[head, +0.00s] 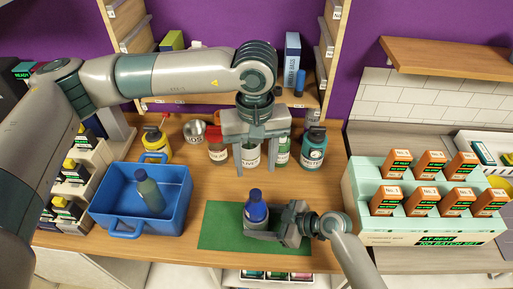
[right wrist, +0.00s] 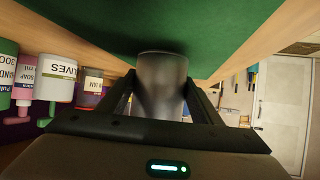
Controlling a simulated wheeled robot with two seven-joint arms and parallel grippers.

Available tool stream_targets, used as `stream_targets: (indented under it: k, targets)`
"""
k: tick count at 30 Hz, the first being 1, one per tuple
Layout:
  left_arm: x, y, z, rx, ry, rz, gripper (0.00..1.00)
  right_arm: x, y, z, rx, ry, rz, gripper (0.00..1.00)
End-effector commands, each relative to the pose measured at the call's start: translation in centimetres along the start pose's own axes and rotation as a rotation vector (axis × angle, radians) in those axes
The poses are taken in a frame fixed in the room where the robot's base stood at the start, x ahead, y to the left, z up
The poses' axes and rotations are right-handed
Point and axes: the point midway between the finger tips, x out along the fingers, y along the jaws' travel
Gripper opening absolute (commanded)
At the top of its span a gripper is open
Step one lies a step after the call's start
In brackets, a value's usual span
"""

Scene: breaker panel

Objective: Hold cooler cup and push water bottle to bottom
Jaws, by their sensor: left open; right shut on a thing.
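A blue water bottle (head: 256,208) with a dark blue cap stands upright over the green mat (head: 215,232). Its lower part sits in the grey cooler cup (head: 257,224), mostly hidden in the head view by the bottle and my right gripper. How deep the bottle sits cannot be told. My right gripper (head: 272,230) is shut on the cup from the right. In the right wrist view the dark grey cup (right wrist: 161,75) is between its fingers, against the mat. My left gripper (head: 255,163) points down, open and empty, above and behind the bottle, apart from it.
A blue bin (head: 180,217) holding a green bottle (head: 150,192) stands at the left. Several jars and bottles, including a teal bottle (head: 313,150), line the back behind my left gripper. A mint rack (head: 360,200) with orange boxes is at the right.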

Motion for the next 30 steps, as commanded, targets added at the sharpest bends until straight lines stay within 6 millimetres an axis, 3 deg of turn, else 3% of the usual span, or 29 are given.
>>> stream_targets:
  k: [1, 3, 17, 23, 30]
  targets:
    - [0.0, 0.0, 0.0, 0.000, 0.000, 0.000, 0.47, 0.0, 0.0, 0.0, 0.000, 0.000, 0.000, 0.63]
    - [0.0, 0.0, 0.0, 0.000, 0.000, 0.000, 0.47, 0.0, 0.0, 0.0, 0.000, 0.000, 0.000, 0.80]
    - [0.0, 0.0, 0.0, 0.000, 0.000, 0.000, 0.47, -0.6, 0.0, 0.1, -0.001, -0.001, 0.000, 0.81]
    - [0.0, 0.0, 0.0, 0.000, 0.000, 0.000, 0.47, -2.6, 0.0, 0.2, -0.001, -0.003, 0.001, 0.81]
    - [0.0, 0.0, 0.0, 0.000, 0.000, 0.000, 0.47, -6.8, 0.0, 0.1, -0.003, -0.003, 0.001, 0.81]
